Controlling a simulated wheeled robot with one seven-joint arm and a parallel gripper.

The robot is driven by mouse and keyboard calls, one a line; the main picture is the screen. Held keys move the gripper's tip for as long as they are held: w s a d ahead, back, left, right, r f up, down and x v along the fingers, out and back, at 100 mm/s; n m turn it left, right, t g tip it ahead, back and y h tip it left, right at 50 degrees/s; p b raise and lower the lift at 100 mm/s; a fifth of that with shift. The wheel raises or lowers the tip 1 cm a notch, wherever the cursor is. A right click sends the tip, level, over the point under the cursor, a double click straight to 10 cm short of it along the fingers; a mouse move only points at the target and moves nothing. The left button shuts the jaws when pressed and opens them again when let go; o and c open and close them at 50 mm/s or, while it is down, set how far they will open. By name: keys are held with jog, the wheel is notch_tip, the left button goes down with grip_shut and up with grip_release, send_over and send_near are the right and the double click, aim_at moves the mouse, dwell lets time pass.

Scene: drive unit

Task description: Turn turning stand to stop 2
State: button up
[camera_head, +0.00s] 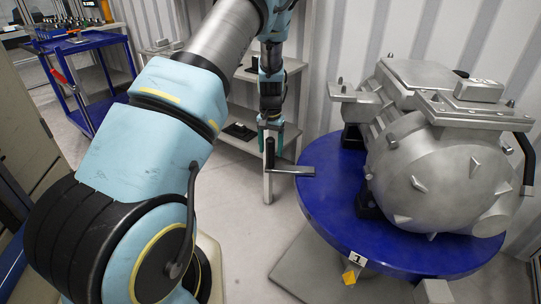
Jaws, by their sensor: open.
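The turning stand (330,205) is a round blue disc at the right, with a large grey drive unit (430,150) on it. A dark crank arm (292,170) sticks out from the disc's left edge and ends in an upright black handle (270,153). A white plate marked 1 (357,258) is on the disc's front rim, just above a yellow marker (349,278). No mark for stop 2 shows. My gripper (270,130) points down, open, with its teal fingers at the top of the handle. I cannot tell whether they touch it.
A grey shelf unit (290,68) stands behind my gripper against the ribbed wall. A blue cart (95,75) with a red handle is at the far left. Free floor (240,220) lies between my arm and the stand.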

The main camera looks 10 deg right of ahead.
aim_at(271, 156)
jog(key=shift+f, duration=1.9)
jog(key=shift+c, duration=0.4)
grip_shut()
